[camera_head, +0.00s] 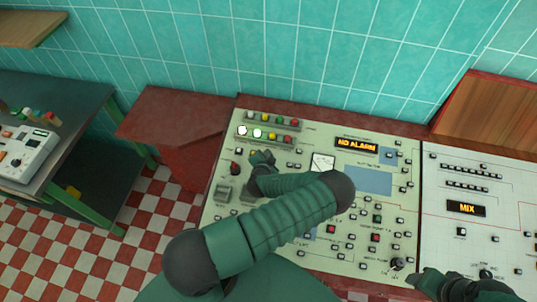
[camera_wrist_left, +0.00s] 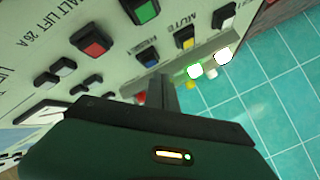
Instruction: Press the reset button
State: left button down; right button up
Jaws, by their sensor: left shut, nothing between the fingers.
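In the left wrist view my shut fingers (camera_wrist_left: 160,92) point toward a blue button (camera_wrist_left: 148,56) and a yellow button (camera_wrist_left: 184,38) near the word MUTE. A white button (camera_wrist_left: 224,15), red button (camera_wrist_left: 90,38) and green button (camera_wrist_left: 145,10) are close by. Contact cannot be told. My right gripper (camera_head: 436,283) is at the lower right; its fingers are unclear.
A display (camera_head: 356,145) reads NO ALARM; another (camera_head: 466,208) reads MIX on the right panel. A dark side table (camera_head: 60,95) is at left. My left arm hides part of the panel.

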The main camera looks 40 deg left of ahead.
pick_arm(q)
jog(key=r+p, duration=0.2)
jog(key=r, duration=0.1)
jog(key=s+r+p, duration=0.1)
jog(key=r+p, duration=0.1)
jog(key=shift+d, duration=0.3)
jog(key=shift+w, duration=0.1)
dwell(0.3)
